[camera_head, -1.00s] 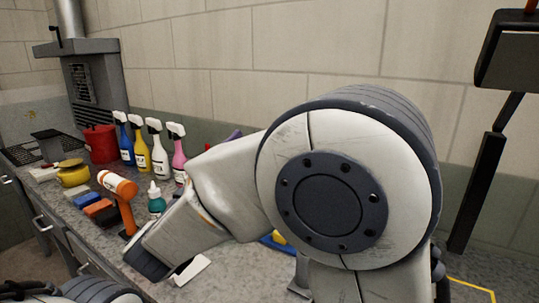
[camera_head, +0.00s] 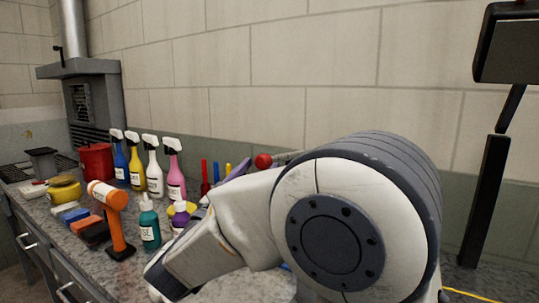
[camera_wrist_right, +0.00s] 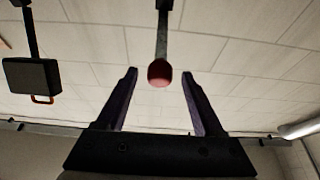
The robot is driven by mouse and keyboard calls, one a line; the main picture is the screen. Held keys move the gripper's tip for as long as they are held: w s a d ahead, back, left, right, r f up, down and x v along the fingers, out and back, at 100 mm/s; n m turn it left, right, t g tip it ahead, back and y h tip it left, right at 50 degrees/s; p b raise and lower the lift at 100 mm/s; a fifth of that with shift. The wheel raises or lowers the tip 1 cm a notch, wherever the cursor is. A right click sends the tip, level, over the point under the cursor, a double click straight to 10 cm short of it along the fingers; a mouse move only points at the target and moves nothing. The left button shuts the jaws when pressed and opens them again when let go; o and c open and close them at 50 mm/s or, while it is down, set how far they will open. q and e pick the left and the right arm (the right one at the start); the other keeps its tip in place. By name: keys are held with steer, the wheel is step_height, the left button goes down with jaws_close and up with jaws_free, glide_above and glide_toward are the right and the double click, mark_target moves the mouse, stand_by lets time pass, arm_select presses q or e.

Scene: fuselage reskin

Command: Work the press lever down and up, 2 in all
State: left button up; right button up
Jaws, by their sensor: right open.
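The press lever shows a red ball knob (camera_head: 263,161) on a grey rod in the head view, just above my right arm. The press body is hidden behind that arm. In the right wrist view the lever's red knob (camera_wrist_right: 159,74) hangs at the end of a grey bar. My right gripper (camera_wrist_right: 160,82) is open, with one finger on each side of the knob in the picture. A gap shows on both sides, and I see no contact. How deep the knob sits between the fingers I cannot tell. My left gripper is not in view.
Several spray bottles (camera_head: 154,168), an orange mallet (camera_head: 109,215), a teal bottle (camera_head: 149,222) and a red canister (camera_head: 97,161) stand on the counter at left. My right arm covers much of the counter.

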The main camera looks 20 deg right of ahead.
steer(key=x, duration=0.6)
steer(key=shift+p, duration=0.35)
steer(key=shift+f, duration=0.1)
jaws_close()
stand_by(0.9)
